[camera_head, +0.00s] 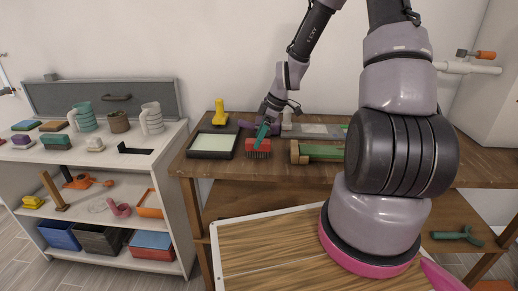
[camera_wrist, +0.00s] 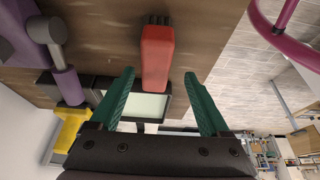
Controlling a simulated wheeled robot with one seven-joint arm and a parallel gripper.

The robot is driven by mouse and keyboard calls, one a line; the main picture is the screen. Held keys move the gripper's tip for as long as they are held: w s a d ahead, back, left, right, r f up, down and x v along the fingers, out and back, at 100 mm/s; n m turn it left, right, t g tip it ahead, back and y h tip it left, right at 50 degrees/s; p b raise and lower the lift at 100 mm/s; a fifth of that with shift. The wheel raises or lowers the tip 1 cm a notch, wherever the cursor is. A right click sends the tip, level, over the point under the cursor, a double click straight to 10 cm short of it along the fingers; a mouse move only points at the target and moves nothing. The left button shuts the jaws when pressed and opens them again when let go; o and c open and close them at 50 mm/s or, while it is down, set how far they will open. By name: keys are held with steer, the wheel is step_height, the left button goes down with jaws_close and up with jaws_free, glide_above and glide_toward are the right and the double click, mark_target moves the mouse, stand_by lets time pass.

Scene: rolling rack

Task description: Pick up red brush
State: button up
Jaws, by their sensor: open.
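The red brush (camera_head: 258,145) lies on the wooden bench top, its dark bristles showing along its lower edge in the head view. In the wrist view the red brush (camera_wrist: 157,52) lies lengthwise ahead of the jaws, with its near end between the fingertips. My gripper (camera_wrist: 159,74) is open, with one green finger on each side of the brush and a gap on both sides. In the head view my gripper (camera_head: 264,130) comes down from above at the brush, and a green finger hides part of it. I cannot tell the exact height gap.
A black-rimmed tray (camera_head: 211,155) lies left of the brush, with a yellow object (camera_head: 220,113) behind it. A green block-like tool (camera_head: 320,152) lies to the right. A purple object (camera_wrist: 68,85) shows left of the jaws. A white shelf (camera_head: 160,181) with mugs stands left.

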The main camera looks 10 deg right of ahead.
steer(key=shift+w+d+x, duration=0.15)
steer(key=shift+x, duration=1.2)
steer(key=shift+w+d+x, duration=0.1)
steer(key=shift+w+x, duration=0.05)
steer(key=shift+x, duration=1.2)
jaws_close()
